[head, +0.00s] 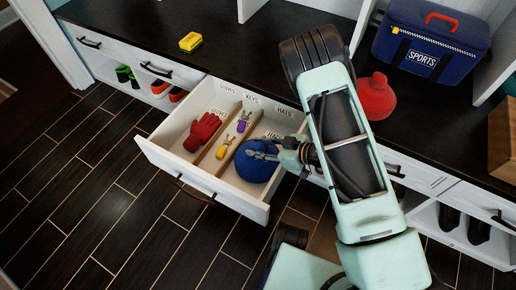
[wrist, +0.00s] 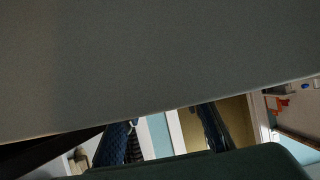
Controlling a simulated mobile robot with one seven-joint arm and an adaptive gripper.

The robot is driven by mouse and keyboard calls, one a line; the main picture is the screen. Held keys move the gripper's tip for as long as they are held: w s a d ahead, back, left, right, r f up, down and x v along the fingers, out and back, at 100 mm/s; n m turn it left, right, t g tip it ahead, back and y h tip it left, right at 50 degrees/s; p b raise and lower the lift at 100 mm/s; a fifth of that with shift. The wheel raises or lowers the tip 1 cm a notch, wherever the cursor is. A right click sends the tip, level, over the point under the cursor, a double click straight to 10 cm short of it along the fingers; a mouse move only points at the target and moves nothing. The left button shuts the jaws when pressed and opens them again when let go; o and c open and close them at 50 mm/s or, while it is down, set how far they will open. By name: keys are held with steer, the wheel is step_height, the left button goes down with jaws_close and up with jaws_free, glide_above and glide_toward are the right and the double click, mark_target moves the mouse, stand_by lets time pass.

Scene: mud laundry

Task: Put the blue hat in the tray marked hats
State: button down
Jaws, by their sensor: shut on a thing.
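The blue hat (head: 258,168) is round and sits within the outline of the right compartment of an open drawer (head: 208,183), the one labelled HATS. My gripper (head: 262,155) reaches in from the right, its fingers shut on the hat's upper side. I cannot tell whether the hat touches the compartment floor. In the wrist view a large plain grey surface fills the upper part, and my two dark fingers show below it; the hat cannot be made out clearly there.
The drawer's other compartments hold red gloves (head: 202,131) and keys with yellow and purple tags (head: 242,122). Shoes sit in cubbies below. The floor at left is clear.

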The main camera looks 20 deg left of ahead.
steer(key=shift+f, duration=0.15)
steer(key=c, duration=1.4)
jaws_free()
steer(key=shift+w+d+r, duration=0.1)
steer(key=shift+d+r, duration=0.1)
steer(key=shift+r, duration=0.2)
steer(key=p+v, duration=0.4)
steer(key=v, duration=0.7)
steer(key=shift+d, duration=0.25)
